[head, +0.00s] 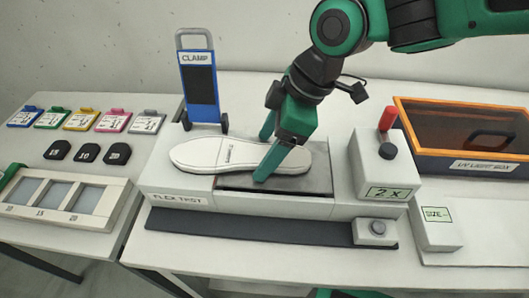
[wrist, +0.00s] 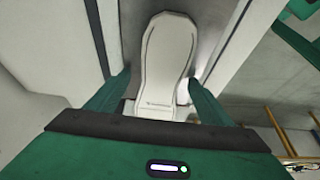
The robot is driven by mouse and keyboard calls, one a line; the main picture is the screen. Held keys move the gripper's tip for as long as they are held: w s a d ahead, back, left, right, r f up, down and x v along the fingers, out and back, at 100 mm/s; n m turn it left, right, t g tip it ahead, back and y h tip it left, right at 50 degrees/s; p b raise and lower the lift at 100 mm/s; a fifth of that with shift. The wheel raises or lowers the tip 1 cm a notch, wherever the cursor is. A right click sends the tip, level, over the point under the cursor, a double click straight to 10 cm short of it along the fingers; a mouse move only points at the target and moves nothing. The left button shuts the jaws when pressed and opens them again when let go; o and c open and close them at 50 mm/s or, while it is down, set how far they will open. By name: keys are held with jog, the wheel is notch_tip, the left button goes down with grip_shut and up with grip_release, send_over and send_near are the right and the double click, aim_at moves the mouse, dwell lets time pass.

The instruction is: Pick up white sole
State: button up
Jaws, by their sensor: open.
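The white sole (head: 215,154) lies flat on the bed of the flex test machine (head: 178,198) in the head view, its length running left to right. Small print shows near its middle. My gripper (head: 264,158) is open, its green fingers pointing down over the right half of the sole, one on the far side and one on the near side. In the wrist view the sole (wrist: 168,52) lies between the two spread fingers of my gripper (wrist: 160,88), with gaps on both sides. I cannot tell how far the fingertips are above the bed.
A blue clamp stand (head: 201,86) rises behind the sole. A box with a red lever (head: 379,158) stands right of the bed. An orange UV light box (head: 465,137) is further right. Coloured tags (head: 80,120) and black pads (head: 88,153) lie on the left table.

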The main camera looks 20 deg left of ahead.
jog(key=c, duration=1.3)
jog(key=shift+r, duration=0.1)
